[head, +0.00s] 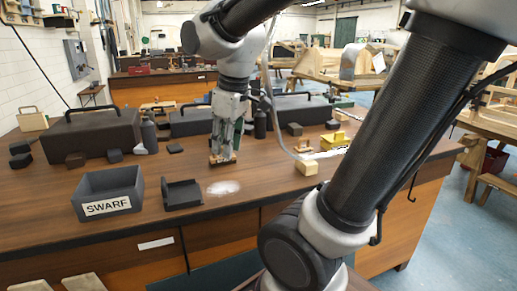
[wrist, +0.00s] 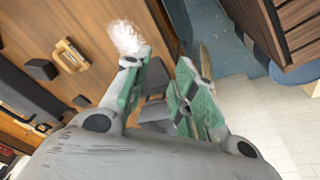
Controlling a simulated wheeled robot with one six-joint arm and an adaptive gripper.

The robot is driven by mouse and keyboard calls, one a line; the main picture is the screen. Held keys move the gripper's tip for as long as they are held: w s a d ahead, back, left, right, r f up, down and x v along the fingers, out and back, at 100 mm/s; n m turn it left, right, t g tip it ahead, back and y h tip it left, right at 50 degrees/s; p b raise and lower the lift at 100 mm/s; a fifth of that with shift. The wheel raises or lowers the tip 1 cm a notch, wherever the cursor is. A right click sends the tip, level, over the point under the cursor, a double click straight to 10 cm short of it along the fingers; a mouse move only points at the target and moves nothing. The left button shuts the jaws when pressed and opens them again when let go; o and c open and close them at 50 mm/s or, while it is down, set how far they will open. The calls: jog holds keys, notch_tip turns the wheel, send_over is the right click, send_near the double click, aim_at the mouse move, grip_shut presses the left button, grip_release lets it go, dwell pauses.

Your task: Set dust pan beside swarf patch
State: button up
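The dark dust pan (head: 183,194) lies on the bench, right of the grey bin labelled SWARF (head: 108,192). In the wrist view a dark grey shape that looks like the pan (wrist: 155,82) shows between the fingers. The pale swarf patch (head: 222,187) lies just right of the pan, near the bench's front; it also shows in the wrist view (wrist: 125,37). My gripper (head: 223,152) points down above the bench, behind the pan and patch. In the wrist view its fingers (wrist: 160,65) are apart with nothing gripped.
A wooden-handled piece (wrist: 70,55) lies on the bench near my gripper, with a dark block (wrist: 42,70) beside it. Dark cases (head: 92,136) and small blocks line the back. A wooden block (head: 306,167) and yellow item (head: 334,141) sit right. The front edge is close to the pan.

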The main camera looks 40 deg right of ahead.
jog(key=s+d+m+t, duration=0.1)
jog(key=s+d+m, duration=0.3)
jog(key=s, duration=0.4)
jog(key=shift+m+t, duration=0.3)
jog(key=shift+m, duration=0.6)
